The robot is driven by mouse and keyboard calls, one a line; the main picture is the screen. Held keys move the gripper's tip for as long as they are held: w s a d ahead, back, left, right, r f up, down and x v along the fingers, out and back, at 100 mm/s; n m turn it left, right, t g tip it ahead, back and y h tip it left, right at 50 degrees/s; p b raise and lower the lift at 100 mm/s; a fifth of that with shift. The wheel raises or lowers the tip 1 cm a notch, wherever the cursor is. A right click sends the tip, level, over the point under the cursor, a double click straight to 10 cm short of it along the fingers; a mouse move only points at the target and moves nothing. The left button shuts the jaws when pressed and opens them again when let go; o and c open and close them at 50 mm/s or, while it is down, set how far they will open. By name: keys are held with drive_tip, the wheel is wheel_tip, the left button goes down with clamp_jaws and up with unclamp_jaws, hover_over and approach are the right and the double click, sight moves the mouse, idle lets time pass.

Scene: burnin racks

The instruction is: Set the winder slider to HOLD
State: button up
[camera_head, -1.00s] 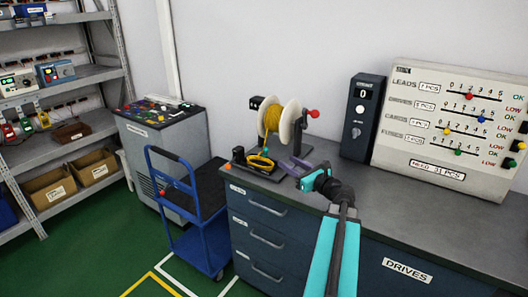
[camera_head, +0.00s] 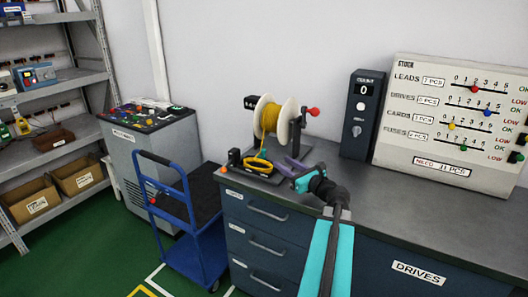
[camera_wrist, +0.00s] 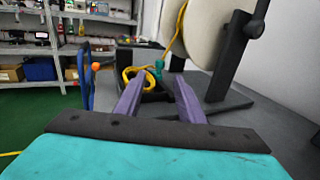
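The winder carries a white spool (camera_head: 270,120) of yellow cord on a black stand at the back of the dark counter. A red ball knob shows on its right (camera_head: 314,112). No HOLD label is legible. My gripper (camera_head: 292,164) is open and empty over the counter near the winder's base, its purple fingers (camera_wrist: 159,97) apart.
A dark box with a 0 display (camera_head: 362,115) and a white stock board with coloured beads (camera_head: 450,120) stand to the right. A blue cart (camera_head: 190,225) is left of the drawers (camera_head: 265,215), near a grey console (camera_head: 150,150). The counter's front right is clear.

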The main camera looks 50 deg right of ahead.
sight(265, 151)
drive_tip(key=shift+w+d+p, duration=0.35)
drive_tip(key=shift+w, duration=1.9)
drive_tip(key=shift+w+d+p, duration=0.3)
drive_tip(key=shift+w, duration=1.9)
drive_tip(key=shift+w+d+p, duration=0.35)
drive_tip(key=shift+w, duration=1.9)
clamp_jaws()
